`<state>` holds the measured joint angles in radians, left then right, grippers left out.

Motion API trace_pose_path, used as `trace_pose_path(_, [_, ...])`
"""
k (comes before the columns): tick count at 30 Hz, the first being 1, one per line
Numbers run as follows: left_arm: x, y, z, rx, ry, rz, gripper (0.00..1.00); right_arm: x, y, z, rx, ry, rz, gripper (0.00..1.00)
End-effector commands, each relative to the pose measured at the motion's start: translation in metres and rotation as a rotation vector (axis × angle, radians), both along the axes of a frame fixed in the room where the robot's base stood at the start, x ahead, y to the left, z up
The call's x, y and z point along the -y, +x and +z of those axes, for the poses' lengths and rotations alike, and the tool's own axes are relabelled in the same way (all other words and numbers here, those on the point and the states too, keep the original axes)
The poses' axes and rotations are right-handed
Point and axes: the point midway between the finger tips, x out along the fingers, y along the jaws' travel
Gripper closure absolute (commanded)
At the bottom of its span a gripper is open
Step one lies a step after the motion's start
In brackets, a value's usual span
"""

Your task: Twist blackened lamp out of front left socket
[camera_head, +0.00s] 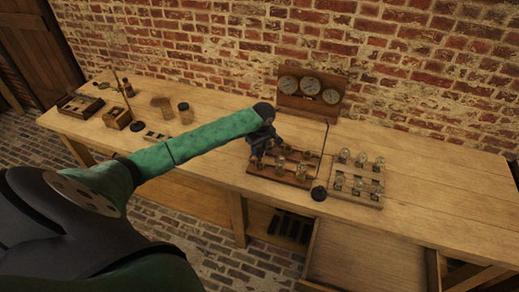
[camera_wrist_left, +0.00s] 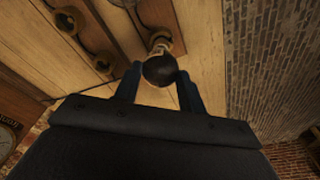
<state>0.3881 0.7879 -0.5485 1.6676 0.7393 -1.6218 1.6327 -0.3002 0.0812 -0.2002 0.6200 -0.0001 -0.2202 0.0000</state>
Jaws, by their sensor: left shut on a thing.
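The blackened lamp (camera_wrist_left: 160,71) is a dark round bulb, seen end-on in the left wrist view, with a pale metal collar (camera_wrist_left: 160,45) behind it. My left gripper (camera_wrist_left: 157,82) has one finger on each side of the bulb and is shut on it. In the head view my left gripper (camera_head: 259,158) is at the left end of the wooden socket board (camera_head: 300,180) and hides the front left socket. I cannot tell whether the lamp's base is still in its socket. My right gripper is in neither view.
Clear lamps stand along the board beside my gripper. A panel of dials (camera_head: 310,95) stands behind. The bench (camera_head: 430,180) is clear at the right.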

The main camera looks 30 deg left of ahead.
Motion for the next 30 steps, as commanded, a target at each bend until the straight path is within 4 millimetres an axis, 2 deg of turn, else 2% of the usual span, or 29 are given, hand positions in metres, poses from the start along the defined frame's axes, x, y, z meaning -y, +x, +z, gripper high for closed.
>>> trace_pose_path(8, [0.0, 0.0, 0.004, 0.0, 0.0, 0.0, 0.87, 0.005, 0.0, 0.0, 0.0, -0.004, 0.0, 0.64])
trace_pose_path(17, [0.0, 0.0, 0.006, 0.0, 0.0, 0.0, 0.87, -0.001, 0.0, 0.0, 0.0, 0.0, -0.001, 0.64])
trace_pose_path(24, [0.0, 0.0, 0.02, 0.002, -0.001, 0.0, 0.87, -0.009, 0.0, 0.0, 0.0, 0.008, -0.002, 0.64])
trace_pose_path(30, [0.0, 0.0, 0.033, 0.001, 0.001, 0.0, 0.87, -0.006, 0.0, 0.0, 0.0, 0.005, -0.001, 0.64])
